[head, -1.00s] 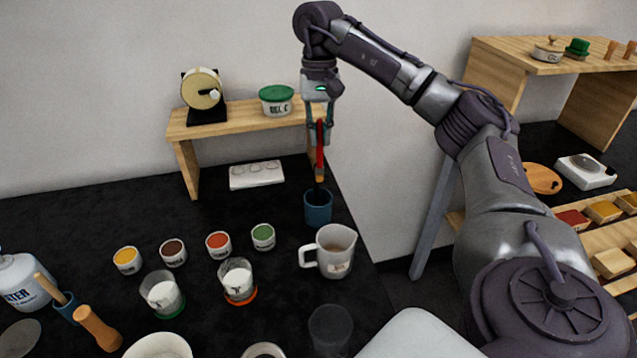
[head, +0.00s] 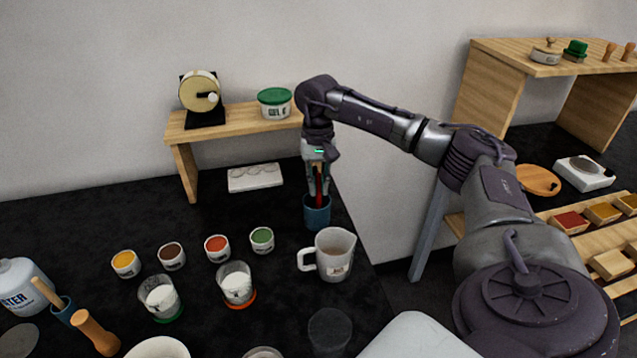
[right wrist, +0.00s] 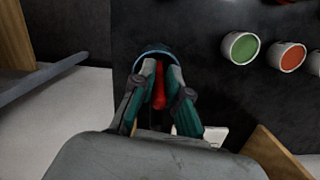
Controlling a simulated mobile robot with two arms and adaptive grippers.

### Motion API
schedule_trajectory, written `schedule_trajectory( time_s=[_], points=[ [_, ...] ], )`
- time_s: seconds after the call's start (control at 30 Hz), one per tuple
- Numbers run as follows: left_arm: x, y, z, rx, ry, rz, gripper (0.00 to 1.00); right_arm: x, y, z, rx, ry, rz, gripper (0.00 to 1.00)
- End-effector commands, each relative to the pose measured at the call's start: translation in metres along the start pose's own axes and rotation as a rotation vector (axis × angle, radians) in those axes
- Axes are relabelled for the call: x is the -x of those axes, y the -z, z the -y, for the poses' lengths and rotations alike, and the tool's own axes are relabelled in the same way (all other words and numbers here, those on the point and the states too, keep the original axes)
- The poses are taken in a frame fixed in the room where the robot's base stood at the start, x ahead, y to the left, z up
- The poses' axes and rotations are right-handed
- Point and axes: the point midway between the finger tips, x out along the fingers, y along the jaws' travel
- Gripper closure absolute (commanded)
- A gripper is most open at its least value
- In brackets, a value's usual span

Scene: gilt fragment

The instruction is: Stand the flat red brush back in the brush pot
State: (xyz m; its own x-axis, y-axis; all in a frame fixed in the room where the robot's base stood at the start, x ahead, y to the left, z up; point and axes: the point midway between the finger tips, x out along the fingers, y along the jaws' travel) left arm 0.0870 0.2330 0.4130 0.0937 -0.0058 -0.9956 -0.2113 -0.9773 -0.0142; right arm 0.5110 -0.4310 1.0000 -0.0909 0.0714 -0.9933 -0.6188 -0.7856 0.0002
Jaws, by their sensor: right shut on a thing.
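The red brush (head: 319,184) is upright, its lower end inside the blue brush pot (head: 317,217) on the black table. My right gripper (head: 318,188) is shut on the brush handle, right above the pot's rim. In the right wrist view the fingers (right wrist: 159,95) close around the red handle (right wrist: 159,90), and the pot's blue rim (right wrist: 157,50) shows beyond them. The bristle end is hidden inside the pot, so I cannot tell if it touches the bottom. My left gripper is not in view.
A measuring jug (head: 333,254) stands close in front of the pot. Several small paint tubs (head: 217,248) and two glasses (head: 236,284) stand to the left. A wooden shelf (head: 240,119) with a green-lidded tub (head: 275,103) is behind. The table's right edge is near the pot.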

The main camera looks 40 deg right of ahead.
Motion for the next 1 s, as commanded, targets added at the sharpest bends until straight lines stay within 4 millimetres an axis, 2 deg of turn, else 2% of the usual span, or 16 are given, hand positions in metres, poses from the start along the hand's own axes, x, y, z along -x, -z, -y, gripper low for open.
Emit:
schedule_trajectory(
  time_s=[0.13, 0.17, 0.3, 0.57, 0.7, 0.83, 1.0],
  points=[
    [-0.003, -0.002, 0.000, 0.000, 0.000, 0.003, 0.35, -0.003, 0.000, 0.000, 0.000, 0.000, 0.000, 1.00],
    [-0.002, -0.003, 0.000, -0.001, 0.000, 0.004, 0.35, -0.003, 0.000, 0.000, 0.000, 0.000, 0.000, 0.83],
    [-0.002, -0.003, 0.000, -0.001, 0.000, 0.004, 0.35, -0.002, 0.000, 0.000, 0.000, 0.000, 0.000, 0.61],
    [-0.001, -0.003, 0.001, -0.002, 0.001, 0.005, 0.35, -0.001, 0.000, 0.000, 0.000, 0.000, 0.000, 0.61],
    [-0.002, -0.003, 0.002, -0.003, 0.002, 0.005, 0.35, 0.006, 0.000, 0.001, 0.000, 0.001, -0.001, 0.61],
    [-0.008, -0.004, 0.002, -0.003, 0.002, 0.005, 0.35, 0.026, 0.001, 0.001, 0.000, 0.004, -0.004, 0.61],
    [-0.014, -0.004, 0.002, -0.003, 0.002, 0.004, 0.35, 0.065, 0.001, 0.002, 0.001, 0.004, -0.004, 0.61]
  ],
)
